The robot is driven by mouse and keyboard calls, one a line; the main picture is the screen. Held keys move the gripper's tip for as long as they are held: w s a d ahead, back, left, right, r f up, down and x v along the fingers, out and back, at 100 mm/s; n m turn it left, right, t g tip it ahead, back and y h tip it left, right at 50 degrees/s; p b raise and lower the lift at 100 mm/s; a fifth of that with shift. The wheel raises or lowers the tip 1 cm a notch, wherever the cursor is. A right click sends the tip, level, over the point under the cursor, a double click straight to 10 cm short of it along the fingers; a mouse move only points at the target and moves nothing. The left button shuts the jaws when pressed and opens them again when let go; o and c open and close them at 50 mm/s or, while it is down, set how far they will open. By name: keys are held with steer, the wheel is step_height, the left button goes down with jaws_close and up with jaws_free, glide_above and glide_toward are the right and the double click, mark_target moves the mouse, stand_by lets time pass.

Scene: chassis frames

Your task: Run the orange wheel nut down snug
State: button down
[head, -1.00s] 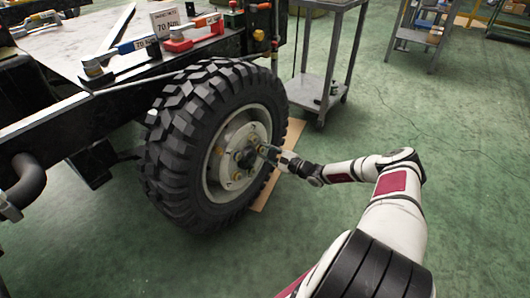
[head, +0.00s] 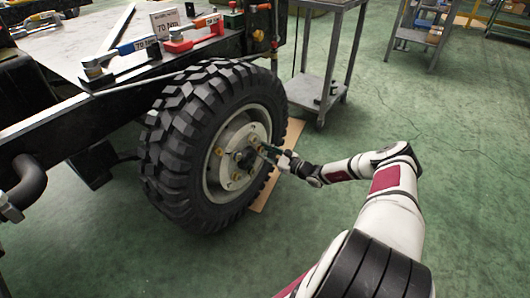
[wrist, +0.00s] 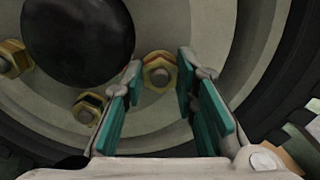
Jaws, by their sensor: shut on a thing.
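The truck wheel (head: 222,135) stands upright with a pale hub and several brass-coloured nuts. The orange wheel nut (wrist: 159,71), brass-faced with an orange-red edge, sits on the hub between my fingertips in the wrist view. My gripper (wrist: 159,72) has its teal-padded fingers on both sides of this nut and is shut on it. In the head view, my gripper (head: 264,151) reaches the hub from the right and hides much of the nut. How far the nut sits from the hub face cannot be told.
Other nuts (wrist: 88,107) and the black hub cap (wrist: 80,35) lie close to my left finger. The tyre surrounds the hub. A grey cart (head: 320,92) stands behind the wheel. Torque wrenches (head: 118,52) and a torque sign (head: 165,22) rest on the chassis.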

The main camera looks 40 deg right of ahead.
steer(key=c, duration=1.3)
jaws_free()
steer(key=shift+v, duration=4)
steer(key=shift+f, duration=0.15)
